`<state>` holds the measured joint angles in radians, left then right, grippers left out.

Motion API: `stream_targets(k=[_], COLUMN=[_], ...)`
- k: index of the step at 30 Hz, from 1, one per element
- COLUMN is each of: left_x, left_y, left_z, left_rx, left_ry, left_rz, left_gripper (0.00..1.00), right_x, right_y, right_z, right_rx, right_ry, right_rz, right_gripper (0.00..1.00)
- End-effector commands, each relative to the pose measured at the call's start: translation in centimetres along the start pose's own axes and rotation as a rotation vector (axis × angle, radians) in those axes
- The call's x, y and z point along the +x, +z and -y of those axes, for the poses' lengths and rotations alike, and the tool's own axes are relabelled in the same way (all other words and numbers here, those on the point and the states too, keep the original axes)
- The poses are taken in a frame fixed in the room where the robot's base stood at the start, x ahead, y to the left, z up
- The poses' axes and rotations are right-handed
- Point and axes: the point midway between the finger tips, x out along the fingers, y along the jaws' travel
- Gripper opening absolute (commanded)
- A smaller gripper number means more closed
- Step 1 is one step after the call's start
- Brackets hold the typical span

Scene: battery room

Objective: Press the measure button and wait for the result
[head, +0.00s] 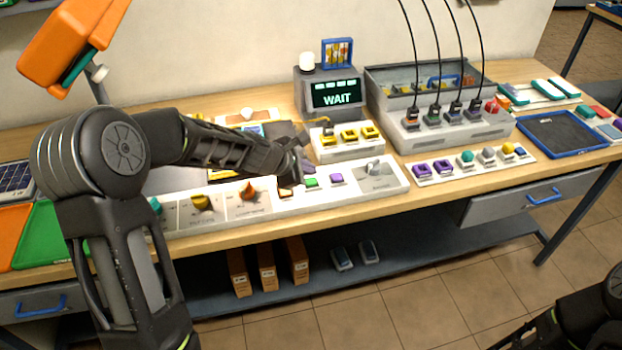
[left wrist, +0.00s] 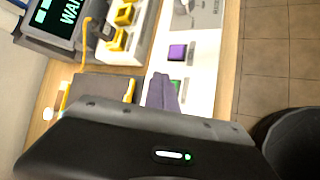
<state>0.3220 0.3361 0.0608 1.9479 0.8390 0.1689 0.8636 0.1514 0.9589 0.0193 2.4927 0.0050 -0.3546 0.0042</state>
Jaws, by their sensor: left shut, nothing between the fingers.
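The display box (head: 335,92) at the back of the bench shows the word WAIT on its screen; part of that screen also shows in the left wrist view (left wrist: 62,14). A white control panel (head: 402,184) at the bench front carries a green button (head: 311,182), a purple button (head: 336,178) and a grey switch (head: 375,167). I cannot read which button is labelled measure. My left gripper (head: 294,172) is shut and empty, low over the panel. In the left wrist view its fingers (left wrist: 163,95) partly hide the green button (left wrist: 176,85); contact is unclear.
A white block with yellow plugs (head: 346,152) stands behind the panel. A grey box with several cabled plugs (head: 460,130) stands right of it. A yellow knob (head: 202,202) and orange knob (head: 249,190) are left of the buttons. A blue-edged dark tray (head: 560,133) lies at right.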

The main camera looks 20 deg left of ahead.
Motion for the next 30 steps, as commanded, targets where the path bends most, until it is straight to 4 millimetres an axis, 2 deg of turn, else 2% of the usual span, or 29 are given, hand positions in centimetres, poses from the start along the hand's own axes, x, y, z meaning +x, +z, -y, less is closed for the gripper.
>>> stream_targets(k=[3,12,30], left_x=[-1.2,-3.0,-3.1], left_y=[0.9,2.2,2.2], left_z=[-0.9,-2.2,-2.3], left_rx=[0.001,0.001,0.0], left_ry=[0.001,0.0,0.0], left_rz=[0.0,0.0,0.0], left_gripper=[0.0,0.0,0.0], right_x=[-1.5,-3.9,-3.9], right_y=[0.0,0.0,0.0], right_z=[0.6,1.5,1.5], right_rx=[0.0,0.0,0.0], right_ry=[0.0,0.0,0.0], right_rz=[0.0,0.0,0.0], right_gripper=[0.36,0.36,0.36])
